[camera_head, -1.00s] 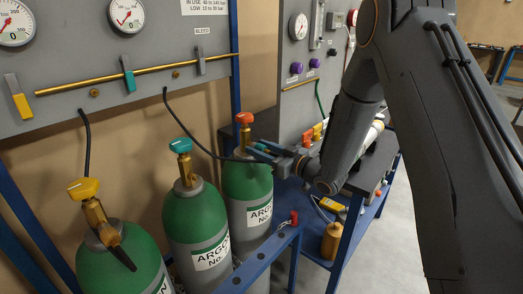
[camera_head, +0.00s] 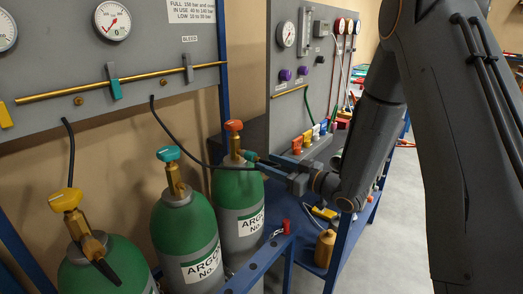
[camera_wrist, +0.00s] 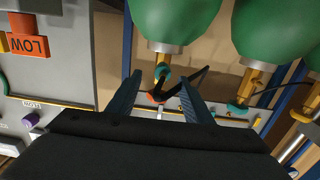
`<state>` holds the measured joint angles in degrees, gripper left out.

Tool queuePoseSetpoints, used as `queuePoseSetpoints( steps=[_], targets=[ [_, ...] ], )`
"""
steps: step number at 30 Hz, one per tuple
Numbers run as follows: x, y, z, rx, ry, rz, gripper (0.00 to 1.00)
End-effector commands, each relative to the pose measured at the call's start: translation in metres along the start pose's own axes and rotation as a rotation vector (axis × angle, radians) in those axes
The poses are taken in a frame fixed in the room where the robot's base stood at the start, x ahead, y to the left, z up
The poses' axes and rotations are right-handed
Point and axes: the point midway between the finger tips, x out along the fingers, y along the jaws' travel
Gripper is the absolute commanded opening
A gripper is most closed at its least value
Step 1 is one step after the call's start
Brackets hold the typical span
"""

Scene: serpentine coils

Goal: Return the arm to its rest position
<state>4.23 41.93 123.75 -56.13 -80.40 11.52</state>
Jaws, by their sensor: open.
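My arm reaches in from the right in the head view. My gripper (camera_head: 256,162) is open beside the brass valve of the right-hand green cylinder (camera_head: 238,205), which has an orange handle (camera_head: 233,125). In the wrist view my two fingers (camera_wrist: 160,82) are spread, with a valve with teal and orange parts and a black hose showing between and beyond them. Nothing is held. I cannot tell whether a finger touches the valve or hose.
Two more green cylinders stand left, with a teal handle (camera_head: 168,153) and a yellow handle (camera_head: 66,199). A gauge panel (camera_head: 150,50) is behind them. A blue rail (camera_head: 258,262) runs in front. A bench right holds a brass bottle (camera_head: 325,248). Floor at right is clear.

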Motion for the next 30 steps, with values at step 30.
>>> queuePoseSetpoints(
  steps=[30],
  targets=[
    [-0.291, -0.094, 0.056, 0.592, -1.330, 0.705, 0.46]
  ],
)
